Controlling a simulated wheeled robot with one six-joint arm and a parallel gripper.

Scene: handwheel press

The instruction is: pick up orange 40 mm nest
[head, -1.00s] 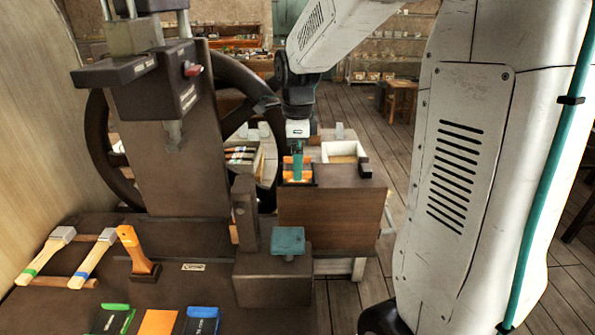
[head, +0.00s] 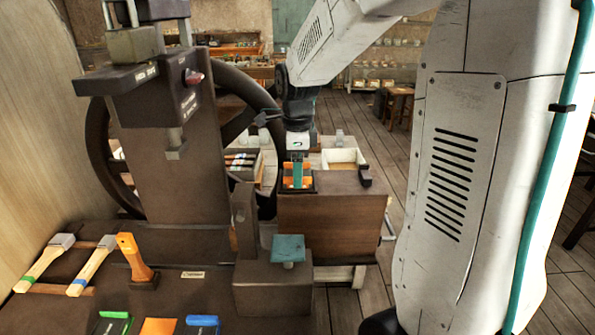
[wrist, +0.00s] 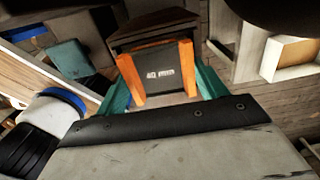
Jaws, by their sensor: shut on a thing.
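The orange 40 mm nest (wrist: 157,68) fills the middle of the wrist view: a dark block marked "40" with orange strips on both sides. My gripper (wrist: 163,88) is shut on it, with one teal finger against each orange side. In the head view, my gripper (head: 297,174) points down over the brown wooden box (head: 330,225). The nest's orange part (head: 286,171) shows beside the teal finger, with its dark base around the level of the box top. Whether the base is clear of the box cannot be told.
A white-walled tray (head: 343,156) stands right behind the box. The press column (head: 170,150) and dark handwheel (head: 100,150) stand to the left. A teal-topped block (head: 288,248) is in front. Hammers (head: 45,262) and an orange handle (head: 134,256) lie or stand on the bench at left.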

